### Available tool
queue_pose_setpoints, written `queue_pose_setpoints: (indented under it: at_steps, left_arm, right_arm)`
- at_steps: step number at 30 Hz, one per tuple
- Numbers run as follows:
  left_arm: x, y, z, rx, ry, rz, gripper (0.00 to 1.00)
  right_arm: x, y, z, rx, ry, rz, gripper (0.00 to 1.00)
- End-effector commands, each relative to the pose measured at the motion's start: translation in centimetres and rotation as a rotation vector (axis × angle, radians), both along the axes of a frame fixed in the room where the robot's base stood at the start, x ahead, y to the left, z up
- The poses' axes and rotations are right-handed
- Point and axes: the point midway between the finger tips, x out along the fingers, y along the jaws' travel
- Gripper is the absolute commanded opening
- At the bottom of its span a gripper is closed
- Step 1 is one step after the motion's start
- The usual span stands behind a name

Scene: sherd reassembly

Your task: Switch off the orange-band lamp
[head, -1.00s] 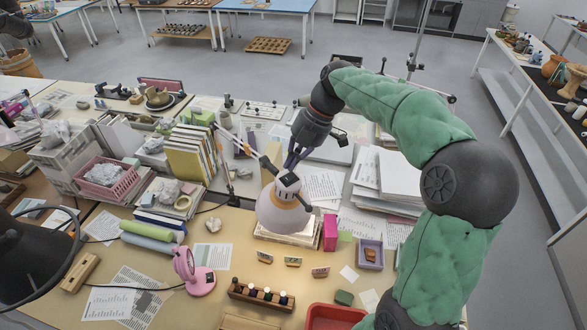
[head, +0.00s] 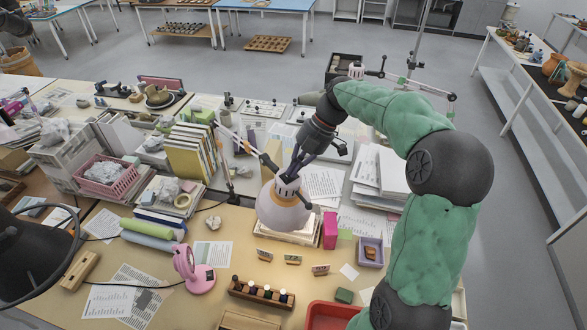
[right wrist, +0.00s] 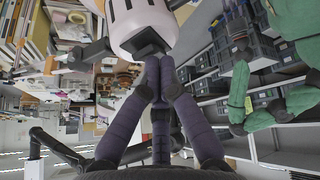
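The lamp with a pale, bell-shaped shade (head: 283,208) hangs over the middle of the near table on a jointed arm, which carries an orange-toned part. Its shade is also large at the top of the right wrist view (right wrist: 143,22), with dark slots and a black block on its cap. My right gripper (head: 290,172) reaches down to the cap from behind. In the right wrist view its fingers (right wrist: 155,64) are drawn together at the black block, with nothing visible between them. I cannot tell whether they touch it. My left gripper is not in view.
A black lamp (head: 30,258) stands at the left edge and a small pink lamp (head: 193,268) nearer the middle. Books (head: 190,152), a pink basket (head: 108,176), a magenta box (head: 330,230) and a bottle rack (head: 262,292) crowd the table. Some bare tabletop shows around the rack.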

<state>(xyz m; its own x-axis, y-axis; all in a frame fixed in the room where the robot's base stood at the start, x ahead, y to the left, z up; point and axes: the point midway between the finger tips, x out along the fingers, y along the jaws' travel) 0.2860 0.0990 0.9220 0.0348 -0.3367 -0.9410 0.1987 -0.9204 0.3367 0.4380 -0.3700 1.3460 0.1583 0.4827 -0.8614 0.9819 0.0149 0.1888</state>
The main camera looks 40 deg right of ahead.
Motion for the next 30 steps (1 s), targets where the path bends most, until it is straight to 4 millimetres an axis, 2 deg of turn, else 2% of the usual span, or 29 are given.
queue_pose_setpoints:
  at_steps: [1, 7, 12, 30]
  left_arm:
    - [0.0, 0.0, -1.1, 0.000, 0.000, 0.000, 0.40]
    - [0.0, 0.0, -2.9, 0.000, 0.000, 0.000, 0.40]
    - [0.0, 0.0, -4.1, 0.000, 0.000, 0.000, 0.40]
    - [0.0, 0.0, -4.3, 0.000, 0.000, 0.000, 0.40]
  right_arm:
    - [0.1, -0.5, -1.0, 0.044, 0.004, 0.002, 0.00]
    - [0.2, -1.1, -1.3, 0.227, 0.004, 0.041, 0.00]
    - [0.2, -1.3, -1.2, 0.250, 0.000, 0.049, 0.00]
    - [0.2, -1.2, -0.9, 0.249, 0.002, 0.049, 0.00]
